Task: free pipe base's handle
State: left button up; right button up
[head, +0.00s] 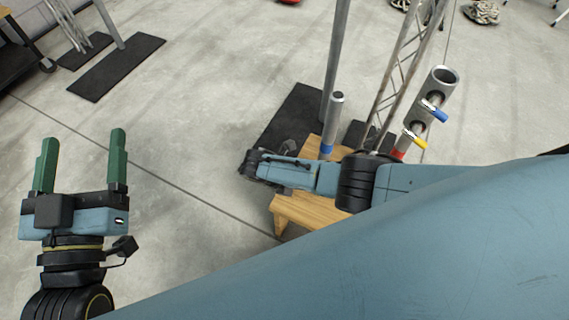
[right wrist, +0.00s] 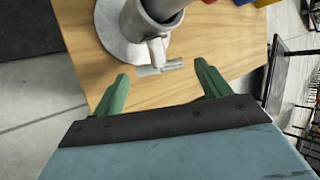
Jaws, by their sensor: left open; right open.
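The pipe base (right wrist: 112,38) shows in the right wrist view as a grey round plate with an upright socket on a wooden top. A pipe stands in the socket. The base's handle (right wrist: 158,58), a small grey metal lever, sticks out toward my right gripper (right wrist: 162,71). My right gripper is open, with its green fingers on either side of the handle in the picture; I cannot tell whether they touch it. In the head view my arm hides the base. My left gripper (head: 82,148) is open and empty above the floor at left.
A wooden table (head: 305,210) stands under my right arm. A pipe with a blue band (head: 335,115) and one with blue and yellow levers (head: 425,110) rise there. A metal truss (head: 400,75) stands behind. Black mats (head: 118,67) lie at upper left. The floor at centre left is clear.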

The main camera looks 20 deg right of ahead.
pick_arm(q)
jog(key=s+a+f+g+y+p, duration=0.2)
jog(key=f+g, duration=0.3)
jog(key=f, duration=0.2)
jog(key=s+a+f+g+y+p, duration=0.2)
jog(key=s+f+g, duration=0.1)
jog(key=f+g, duration=0.3)
notch_tip(320, 180, down, 2)
jog(key=shift+s+a+f+n, duration=0.1)
jog(key=shift+s+a+n, duration=0.15)
jog(key=shift+a+n, duration=0.05)
pick_arm(e)
jog(key=v, duration=1.2)
